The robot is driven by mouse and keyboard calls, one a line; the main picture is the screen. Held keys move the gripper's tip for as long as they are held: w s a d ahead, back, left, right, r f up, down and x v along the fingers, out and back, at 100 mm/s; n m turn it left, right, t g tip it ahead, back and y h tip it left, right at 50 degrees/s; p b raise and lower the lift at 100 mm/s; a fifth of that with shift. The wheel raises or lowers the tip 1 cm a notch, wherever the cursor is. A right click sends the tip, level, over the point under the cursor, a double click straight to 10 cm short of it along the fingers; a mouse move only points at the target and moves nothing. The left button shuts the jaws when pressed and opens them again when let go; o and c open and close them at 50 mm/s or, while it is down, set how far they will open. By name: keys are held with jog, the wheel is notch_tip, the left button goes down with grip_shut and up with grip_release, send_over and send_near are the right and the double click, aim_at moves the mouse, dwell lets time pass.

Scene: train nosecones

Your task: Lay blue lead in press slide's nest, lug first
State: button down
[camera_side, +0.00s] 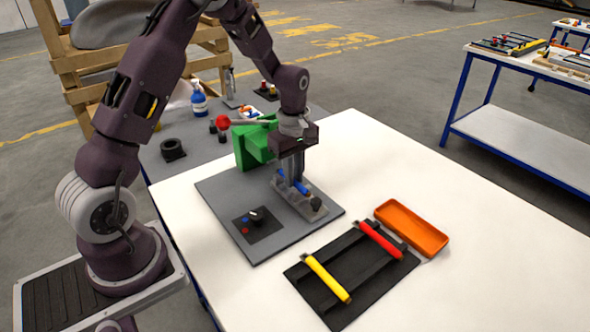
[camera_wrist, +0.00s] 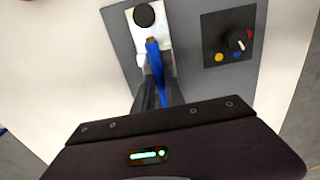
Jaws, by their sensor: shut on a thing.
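My gripper (camera_side: 293,178) points down over the press slide (camera_side: 307,208), a pale grey metal block with a black knob at its near end. It is shut on the blue lead (camera_side: 301,187), which lies along the slide. In the wrist view, the blue lead (camera_wrist: 154,62) runs out from between the dark fingers (camera_wrist: 157,96), its brass-coloured end toward the knob. The slide (camera_wrist: 165,22) shows beneath it. I cannot tell whether the lead touches the nest or hangs just above it. The fingers hide the lead's other end. The green press (camera_side: 252,145) stands behind the slide.
A panel with a dial and coloured dots (camera_side: 258,222) sits on the grey base plate (camera_side: 222,200). A black rack (camera_side: 335,262) holds a yellow lead (camera_side: 327,278) and a red lead (camera_side: 381,240). An orange tray (camera_side: 411,228) lies beside it. The white table's right side is clear.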

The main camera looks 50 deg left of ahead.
jog(key=shift+f, duration=0.35)
dwell(0.5)
jog(key=c, duration=1.3)
grip_release()
notch_tip(320, 180, up, 7)
jog(key=shift+r, duration=0.1)
jog(key=shift+r, duration=0.1)
jog(key=s+d+r+m+t, duration=0.2)
jog(key=s+d+r+m, duration=0.25)
jog(key=s+r, duration=0.2)
jog(key=s+d+r+m+t, duration=0.1)
jog(key=s+d+r+m, duration=0.35)
jog(key=r, duration=0.25)
jog(key=s+d+r+m+t, duration=0.1)
jog(key=s+d+m+t, duration=0.1)
jog(key=s+m, duration=0.7)
jog(key=s, duration=0.4)
jog(key=shift+s+d+r+t, duration=0.2)
jog(key=shift+d+t, duration=0.05)
jog(key=shift+t, duration=0.05)
